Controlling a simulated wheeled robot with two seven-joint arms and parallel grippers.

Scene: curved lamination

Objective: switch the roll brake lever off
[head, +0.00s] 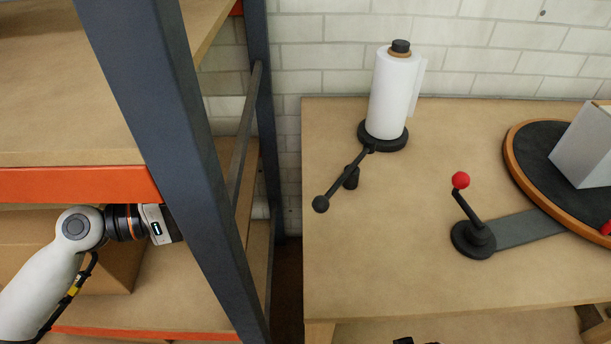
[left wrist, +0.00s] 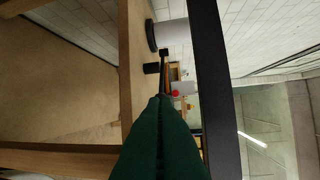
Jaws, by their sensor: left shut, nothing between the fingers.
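The paper roll (head: 392,92) stands upright on a round black base at the back left of the table. The roll brake lever (head: 338,185) is a black bar reaching from that base toward the front left, ending in a black ball. A short black post stands beside it. My left gripper (left wrist: 161,100) is shut and empty; its dark green fingers point toward the roll area in the left wrist view. In the head view its fingers are hidden behind the rack upright. Dark parts near the roll show past the fingertips; contact cannot be told.
A dark blue rack upright (head: 172,130) stands between my left wrist and the table (head: 400,270). A red-knobbed lever (head: 467,208) and a round black turntable (head: 535,150) with a grey block (head: 585,148) are at the right. The table's front left is clear.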

